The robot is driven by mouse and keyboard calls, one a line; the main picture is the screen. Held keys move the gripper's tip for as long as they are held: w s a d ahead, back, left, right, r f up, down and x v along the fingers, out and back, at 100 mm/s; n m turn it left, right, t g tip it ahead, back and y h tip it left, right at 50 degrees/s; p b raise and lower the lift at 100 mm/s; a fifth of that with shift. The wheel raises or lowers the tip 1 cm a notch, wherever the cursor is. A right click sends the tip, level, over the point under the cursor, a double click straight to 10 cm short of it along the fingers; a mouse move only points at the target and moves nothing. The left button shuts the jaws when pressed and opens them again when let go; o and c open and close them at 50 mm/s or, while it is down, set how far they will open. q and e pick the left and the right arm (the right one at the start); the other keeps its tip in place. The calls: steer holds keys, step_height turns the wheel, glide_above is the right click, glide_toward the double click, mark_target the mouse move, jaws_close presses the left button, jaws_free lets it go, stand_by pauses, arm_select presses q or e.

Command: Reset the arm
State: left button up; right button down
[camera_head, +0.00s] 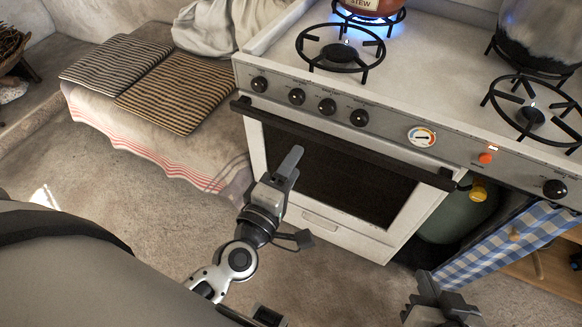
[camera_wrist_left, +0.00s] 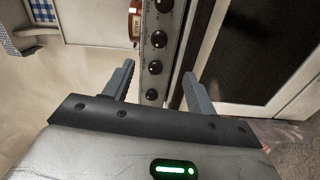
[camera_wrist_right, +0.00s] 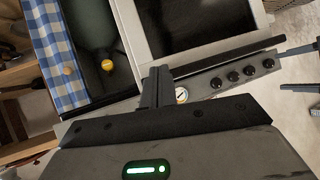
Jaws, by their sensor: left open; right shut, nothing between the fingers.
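My left gripper (camera_head: 291,160) is in front of the white stove's (camera_head: 340,230) oven door in the head view, at the end of my left arm. In the left wrist view its two grey fingers (camera_wrist_left: 159,72) stand apart with nothing between them, facing the stove's knob panel. My right gripper (camera_head: 428,285) is low at the bottom right of the head view, left of the blue checked cloth. In the right wrist view its fingers (camera_wrist_right: 157,85) are together and empty, below the green gas bottle and oven door in the picture.
A pot marked STEW (camera_head: 368,5) sits over a lit blue burner. A dark metal pot (camera_head: 535,42) stands at the back right. The oven handle (camera_head: 340,143) juts out. A green gas bottle (camera_head: 462,215) and blue checked cloth (camera_head: 505,245) are right. Striped cushions (camera_head: 180,90) lie on a bench.

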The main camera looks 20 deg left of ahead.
stand_by(0.3)
arm_select(q)
steer(key=s+d+f+m+g+h+p, duration=0.1)
steer(key=s+f+m+g, duration=0.2)
steer(key=m, duration=0.6)
steer(key=s+d+f+m+g+h, duration=0.1)
steer(key=s+f+m+g, duration=0.2)
steer(key=m, duration=0.6)
steer(key=shift+s+m+g+h+p, duration=0.4)
steer(key=shift+s+g, duration=0.3)
steer(key=shift+s, duration=0.3)
